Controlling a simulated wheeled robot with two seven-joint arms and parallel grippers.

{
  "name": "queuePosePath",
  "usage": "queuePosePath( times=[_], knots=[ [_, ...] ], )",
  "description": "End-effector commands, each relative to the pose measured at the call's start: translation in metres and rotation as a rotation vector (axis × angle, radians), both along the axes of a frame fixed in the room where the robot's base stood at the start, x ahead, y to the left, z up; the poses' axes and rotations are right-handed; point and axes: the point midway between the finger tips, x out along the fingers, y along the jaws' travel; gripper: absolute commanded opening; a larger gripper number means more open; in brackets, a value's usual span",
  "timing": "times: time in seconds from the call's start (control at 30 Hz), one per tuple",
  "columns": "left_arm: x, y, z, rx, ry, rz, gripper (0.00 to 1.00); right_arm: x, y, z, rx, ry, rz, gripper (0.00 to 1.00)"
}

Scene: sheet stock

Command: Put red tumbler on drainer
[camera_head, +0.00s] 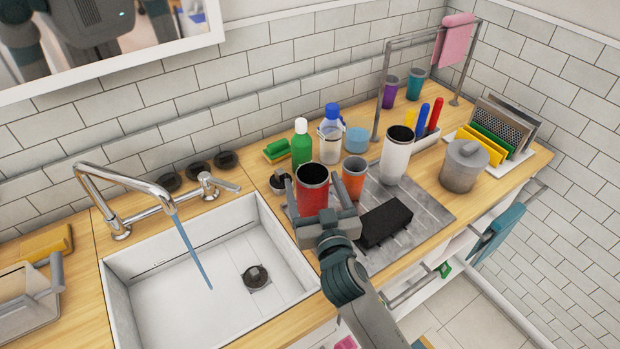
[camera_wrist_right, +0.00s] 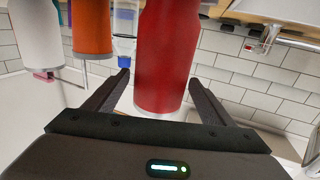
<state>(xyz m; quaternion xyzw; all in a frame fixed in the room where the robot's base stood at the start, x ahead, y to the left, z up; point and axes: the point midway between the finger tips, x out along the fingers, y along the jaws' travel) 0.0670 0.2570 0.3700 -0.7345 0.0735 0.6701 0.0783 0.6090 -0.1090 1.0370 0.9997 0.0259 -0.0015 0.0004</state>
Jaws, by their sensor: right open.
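The red tumbler (camera_head: 312,190) stands upright right of the sink, with its dark open mouth up. The grey drainer (camera_head: 428,208) is a ribbed board right of the sink. The tumbler is at its left side; its base is hidden by my gripper in the head view, so I cannot tell whether it rests on the board. My right gripper (camera_head: 318,203) is open, with one finger on each side of the tumbler. In the right wrist view the tumbler (camera_wrist_right: 166,50) shows between the open fingers (camera_wrist_right: 158,80). My left gripper is not in view.
An orange tumbler (camera_head: 354,178) stands close right of the red one. A white tumbler (camera_head: 396,158) and a black block (camera_head: 384,223) are on the board. A green bottle (camera_head: 301,146) and a clear bottle (camera_head: 330,144) stand behind. The sink (camera_head: 215,270) lies left.

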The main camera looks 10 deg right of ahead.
Motion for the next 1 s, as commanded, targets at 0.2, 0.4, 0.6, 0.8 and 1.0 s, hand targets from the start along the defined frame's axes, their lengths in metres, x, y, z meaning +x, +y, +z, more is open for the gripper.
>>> queuePosePath(
  times=[0.2,0.4,0.6,0.8,1.0],
  knots=[
    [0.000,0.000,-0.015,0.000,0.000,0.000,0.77,-0.041,-0.002,-0.003,0.003,0.002,0.000,0.76],
    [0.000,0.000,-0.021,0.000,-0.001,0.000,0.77,-0.065,-0.003,-0.001,0.001,0.001,0.001,0.76],
    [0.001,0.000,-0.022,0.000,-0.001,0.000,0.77,-0.072,-0.004,0.000,0.001,0.000,0.000,0.76],
    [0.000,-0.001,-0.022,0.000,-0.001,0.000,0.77,-0.072,-0.004,0.001,0.001,0.000,0.000,0.76],
    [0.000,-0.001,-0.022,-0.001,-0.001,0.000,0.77,-0.072,-0.004,0.001,0.001,0.000,0.000,0.76]
  ],
)
